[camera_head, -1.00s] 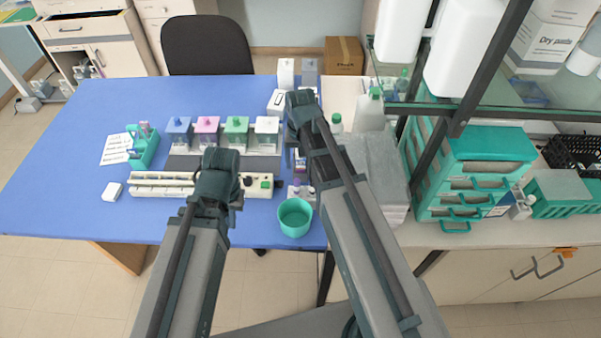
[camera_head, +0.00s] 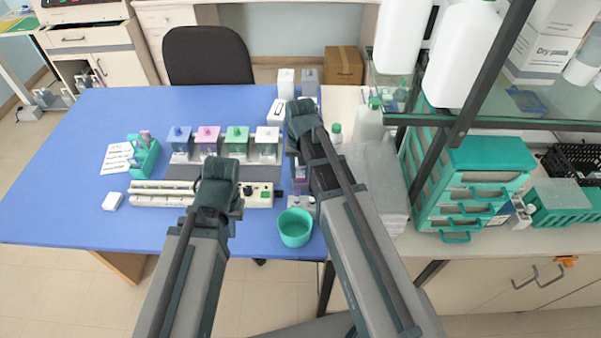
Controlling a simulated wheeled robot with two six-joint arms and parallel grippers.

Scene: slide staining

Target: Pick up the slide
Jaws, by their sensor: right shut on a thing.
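My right gripper (camera_head: 301,108) is over the back right of the blue table, beside a small white box (camera_head: 277,112). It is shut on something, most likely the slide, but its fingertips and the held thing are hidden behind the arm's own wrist. No slide can be made out in the head view. My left gripper (camera_head: 219,170) hangs over the white staining strip (camera_head: 165,193) near the front of the table. Its fingers point away and are hidden, so its opening cannot be told.
Staining jars with blue (camera_head: 180,145), pink (camera_head: 208,142), green (camera_head: 237,141) and white (camera_head: 266,143) lids stand in a row. A teal cup (camera_head: 295,228) stands at the front. A teal rack (camera_head: 144,156) stands left. A shelf frame (camera_head: 470,90) rises right. The table's left side is mostly clear.

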